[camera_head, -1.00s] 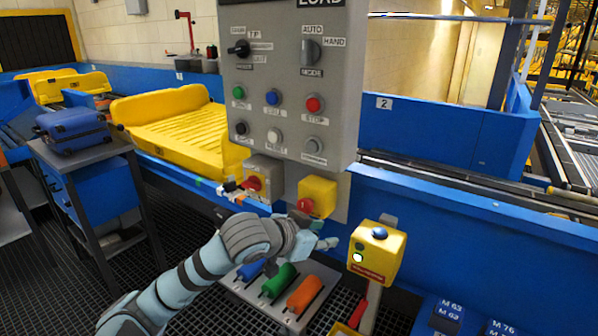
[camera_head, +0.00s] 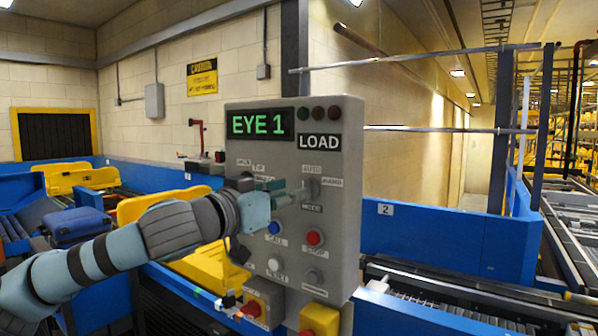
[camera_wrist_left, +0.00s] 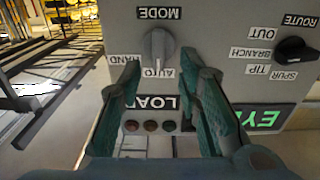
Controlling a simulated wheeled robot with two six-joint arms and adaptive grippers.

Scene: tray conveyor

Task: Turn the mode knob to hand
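The grey mode knob (camera_head: 312,188) is on the upper right part of the grey control panel (camera_head: 345,160). In the left wrist view, which shows the panel upside down, the knob (camera_wrist_left: 157,46) has its grip pointing at the AUTO label (camera_wrist_left: 157,73). The HAND label (camera_wrist_left: 126,60) is beside it, partly behind a finger. My left gripper (camera_head: 292,194) is at the panel front beside the knob. Its two teal fingers (camera_wrist_left: 164,72) are open, with the knob between and just beyond the tips; no contact is visible. My right gripper is not in view.
The black route knob (camera_wrist_left: 296,50) is on the same panel. A blue button (camera_head: 274,228), a red stop button (camera_head: 314,237) and a white button (camera_head: 274,264) are below the mode knob. The lit EYE 1 display (camera_head: 260,123) is above.

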